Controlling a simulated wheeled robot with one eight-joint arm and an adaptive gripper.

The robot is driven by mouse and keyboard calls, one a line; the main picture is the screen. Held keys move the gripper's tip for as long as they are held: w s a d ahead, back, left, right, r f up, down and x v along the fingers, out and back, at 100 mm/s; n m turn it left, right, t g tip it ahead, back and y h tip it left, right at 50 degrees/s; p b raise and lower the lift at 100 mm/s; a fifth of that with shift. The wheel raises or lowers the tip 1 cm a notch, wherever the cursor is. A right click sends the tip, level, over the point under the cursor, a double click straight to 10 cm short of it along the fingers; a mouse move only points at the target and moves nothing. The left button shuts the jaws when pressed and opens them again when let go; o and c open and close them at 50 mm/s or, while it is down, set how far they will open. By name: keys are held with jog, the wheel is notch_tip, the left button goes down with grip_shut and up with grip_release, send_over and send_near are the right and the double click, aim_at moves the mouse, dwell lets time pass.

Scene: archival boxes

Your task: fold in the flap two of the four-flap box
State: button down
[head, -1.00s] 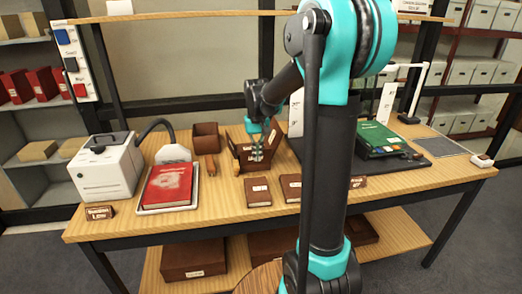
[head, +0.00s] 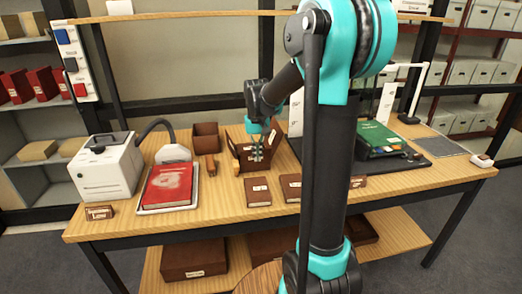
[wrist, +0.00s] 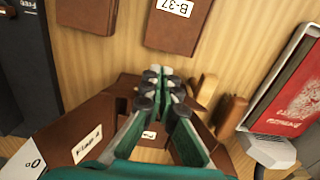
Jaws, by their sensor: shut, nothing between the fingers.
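The four-flap box (head: 250,163) is a small dark brown open box near the middle of the table, with raised flaps around it. In the wrist view, a wide brown flap with a white label (wrist: 88,145) stands at the lower left, its lettering too blurred to read surely. A smaller label (wrist: 148,134) shows inside, between the fingers. My gripper (head: 256,155) points down over the box; in the wrist view its green fingers (wrist: 163,82) meet at the tips with nothing between them. The tips appear near the box's far flap; I cannot tell whether they touch. The fingers hide part of the box.
Small brown boxes (head: 258,192) lie close in front. Wooden pieces (wrist: 204,91) and a tray with a red book (head: 168,186) lie to the left in the head view. A white machine (head: 103,165) stands farther left. A green book (head: 378,137) lies right.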

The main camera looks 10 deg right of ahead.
jog(key=shift+w, duration=0.15)
jog(key=shift+w, duration=3.05)
jog(key=s+r, duration=0.3)
jog(key=r, duration=0.7)
jog(key=s+d+f+t, duration=0.1)
jog(key=s+f, duration=0.5)
jog(key=s, duration=0.2)
jog(key=s+d+f+t, duration=0.1)
jog(key=s+f, duration=0.6)
jog(key=s, duration=0.2)
jog(key=s+d+f+t, duration=0.2)
jog(key=s+f, duration=0.4)
jog(key=s, duration=0.2)
jog(key=shift+s+f, duration=0.2)
jog(key=shift+f, duration=0.15)
jog(key=shift+w+r, duration=0.1)
